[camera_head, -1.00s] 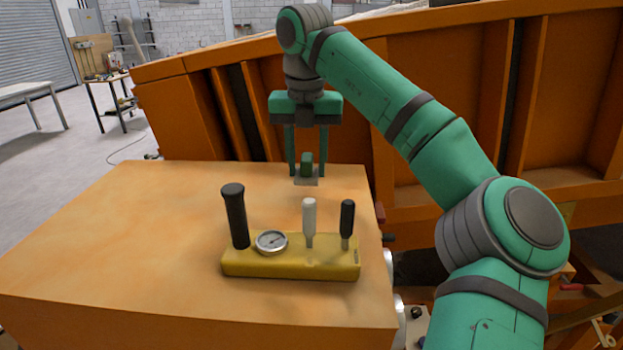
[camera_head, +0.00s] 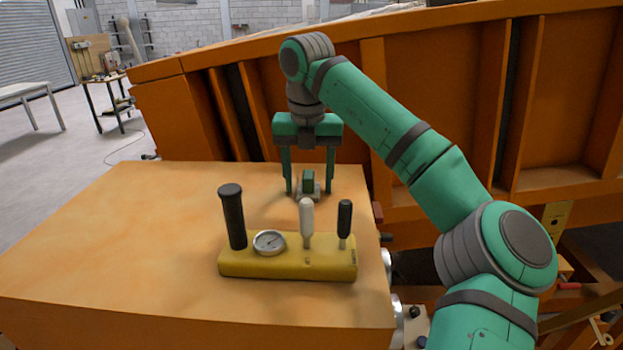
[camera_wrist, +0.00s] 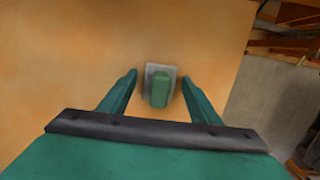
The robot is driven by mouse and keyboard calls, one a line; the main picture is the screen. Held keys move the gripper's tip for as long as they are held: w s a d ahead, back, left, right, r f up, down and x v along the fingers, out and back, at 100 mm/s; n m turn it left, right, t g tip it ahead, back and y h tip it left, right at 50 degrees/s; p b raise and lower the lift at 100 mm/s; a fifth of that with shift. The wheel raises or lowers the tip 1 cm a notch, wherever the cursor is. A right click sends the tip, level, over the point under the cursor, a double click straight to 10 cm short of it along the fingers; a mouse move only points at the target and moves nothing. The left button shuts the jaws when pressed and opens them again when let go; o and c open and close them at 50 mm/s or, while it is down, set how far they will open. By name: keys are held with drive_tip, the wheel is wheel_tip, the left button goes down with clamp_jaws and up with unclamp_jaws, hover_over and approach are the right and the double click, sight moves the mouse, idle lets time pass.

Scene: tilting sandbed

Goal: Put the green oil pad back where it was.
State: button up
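The green oil pad (camera_head: 308,178) is a small green block on a grey base plate. It appears to rest on the orange cabinet top (camera_head: 150,230), behind the yellow block, near the back right edge. In the wrist view the pad (camera_wrist: 160,91) lies between my two fingers, with a gap on either side. My gripper (camera_head: 308,191) points straight down around the pad and is open; its fingertips (camera_wrist: 160,76) are close to the surface. The underside of the base plate is hidden.
A yellow block (camera_head: 288,263) carries a black grip (camera_head: 233,217), a round gauge (camera_head: 268,242), a white handle (camera_head: 306,220) and a dark handle (camera_head: 344,220). It stands in front of my gripper. The orange sandbed wall (camera_head: 440,100) rises behind. The cabinet's left side is clear.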

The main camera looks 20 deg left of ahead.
sight(308, 176)
wheel_tip(308, 176, up, 12)
drive_tip(key=s, duration=0.1)
drive_tip(key=shift+s+d+r, duration=0.15)
drive_tip(key=shift+s+d, duration=0.1)
idle(0.4)
idle(0.3)
